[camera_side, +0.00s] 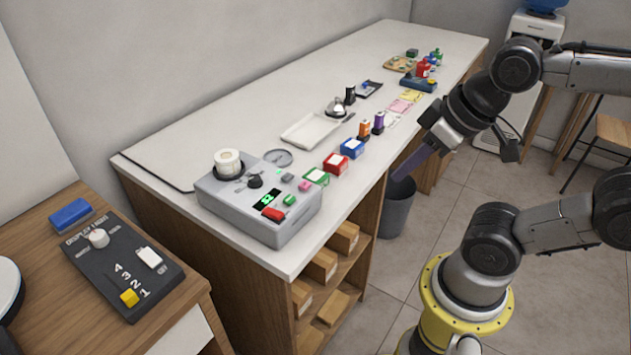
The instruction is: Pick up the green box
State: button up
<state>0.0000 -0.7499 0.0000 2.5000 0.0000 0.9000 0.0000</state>
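The green box (316,177) is small with a white top. It sits on the white counter near its front edge, just behind the grey device and left of a red box (336,163). A blue box (352,148) stands further right in the same row. My gripper (408,165) hangs in the air off the counter's front edge, to the right of the boxes and apart from them. A flat dark-purple part points down and left from it. I see it edge-on, so I cannot tell whether it is open or shut. The green box appears clear of it.
The grey device (222,200) with buttons and a display stands left of the green box. A white tray (310,130), a bell (336,108) and orange and purple bottles (364,130) stand behind and right. A bin (397,207) is on the floor below.

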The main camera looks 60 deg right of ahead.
jog(key=o, duration=1.3)
jog(key=shift+o, duration=0.2)
jog(key=w+r+m, duration=0.5)
jog(key=w+m, duration=0.1)
jog(key=m, duration=0.3)
jog(key=m+g, duration=0.6)
jog(key=m, duration=0.4)
send_over(316, 175)
jog(key=f, duration=1.8)
jog(key=shift+s+f, duration=0.2)
jog(key=shift+f, duration=0.2)
jog(key=shift+w+f, duration=0.2)
jog(key=shift+f, duration=2.85)
